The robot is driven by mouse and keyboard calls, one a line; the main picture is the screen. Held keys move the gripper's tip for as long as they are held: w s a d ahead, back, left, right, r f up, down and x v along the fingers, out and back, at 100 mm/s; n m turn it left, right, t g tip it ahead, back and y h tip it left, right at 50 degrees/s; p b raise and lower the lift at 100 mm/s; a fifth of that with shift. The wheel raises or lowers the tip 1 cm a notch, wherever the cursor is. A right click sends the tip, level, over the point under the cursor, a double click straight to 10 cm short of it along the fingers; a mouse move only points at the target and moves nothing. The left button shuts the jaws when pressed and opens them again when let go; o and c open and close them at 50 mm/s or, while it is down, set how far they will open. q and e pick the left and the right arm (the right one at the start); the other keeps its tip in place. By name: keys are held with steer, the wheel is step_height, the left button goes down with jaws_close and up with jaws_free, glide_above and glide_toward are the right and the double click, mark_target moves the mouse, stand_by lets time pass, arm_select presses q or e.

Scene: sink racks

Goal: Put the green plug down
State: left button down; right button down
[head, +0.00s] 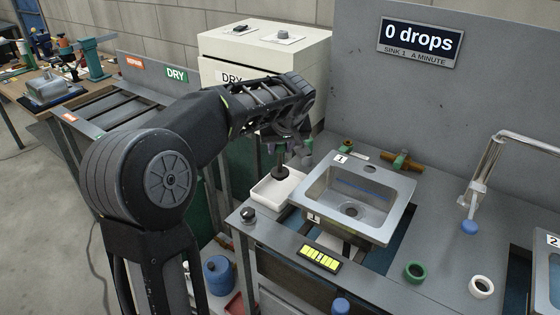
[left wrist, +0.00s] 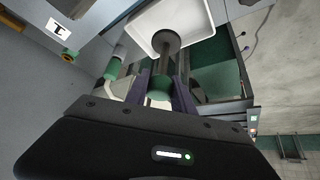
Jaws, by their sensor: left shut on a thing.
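My left gripper (head: 285,146) is shut on the green plug, with its fingers on both sides of the green part. The plug's dark stem and round dark foot (head: 280,172) hang below the fingers. In the left wrist view the plug's green collar (left wrist: 159,88) sits between the fingers, and its dark foot shows beyond. A white tray (head: 270,194) lies below the plug, left of sink 1; it also shows in the left wrist view (left wrist: 197,14). The foot overlaps the tray in both views; I cannot tell whether they touch. My right gripper is not in view.
The steel basin of sink 1 (head: 318,205) stands right of the tray, close by. A dark knob (head: 248,215), a yellow-lit panel (head: 320,258), a green ring (head: 415,271) and a white ring (head: 481,286) are on the counter. A white cabinet (head: 300,62) stands behind my arm.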

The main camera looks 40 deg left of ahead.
mark_target(280, 157)
arm_select(q)
steer(key=shift+f, duration=0.2)
steer(key=shift+f, duration=1.75)
steer(key=shift+f, duration=0.2)
steer(key=c, duration=1.1)
jaws_free()
steer(key=shift+r, duration=0.1)
steer(key=shift+r, duration=0.15)
steer(key=b+v, duration=0.1)
steer(key=v, duration=1.1)
